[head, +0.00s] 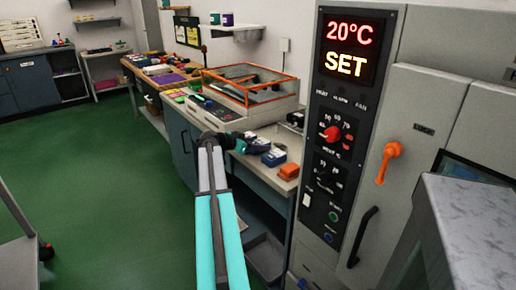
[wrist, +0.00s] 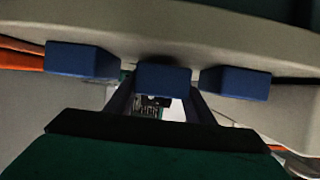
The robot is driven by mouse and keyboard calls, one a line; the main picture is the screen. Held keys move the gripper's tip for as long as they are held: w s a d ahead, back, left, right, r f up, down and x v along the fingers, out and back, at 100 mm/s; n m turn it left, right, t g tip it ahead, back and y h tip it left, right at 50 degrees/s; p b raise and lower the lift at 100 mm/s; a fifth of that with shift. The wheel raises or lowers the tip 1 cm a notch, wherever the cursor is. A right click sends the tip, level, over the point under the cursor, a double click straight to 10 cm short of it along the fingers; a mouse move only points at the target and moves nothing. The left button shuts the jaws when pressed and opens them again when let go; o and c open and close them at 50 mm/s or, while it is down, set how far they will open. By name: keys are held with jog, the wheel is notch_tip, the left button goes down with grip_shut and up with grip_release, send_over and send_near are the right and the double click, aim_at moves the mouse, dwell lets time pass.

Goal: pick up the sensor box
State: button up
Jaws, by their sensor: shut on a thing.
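My gripper (head: 246,141) is at the bench beside the beige tester, at the end of my arm. In the wrist view, its two dark fingers (wrist: 162,98) are shut on the middle blue block, which I take to be the sensor box (wrist: 163,78). Similar blue blocks stand apart on its left (wrist: 82,60) and right (wrist: 236,82). In the head view the gripper largely hides the held box. I cannot tell whether it is clear of the bench.
A blue-and-white box (head: 260,145), a blue box (head: 273,157) and an orange box (head: 289,171) are on the bench right of my gripper. The beige tester (head: 245,112) with an orange-framed lid is behind. A tall oven panel (head: 345,120) stands right. Green floor is open left.

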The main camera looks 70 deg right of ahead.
jog(key=shift+r, duration=1.4)
jog(key=s+a+r+b, duration=0.1)
jog(key=a, duration=1.5)
jog(key=shift+s, duration=0.3)
jog(key=shift+r, duration=0.1)
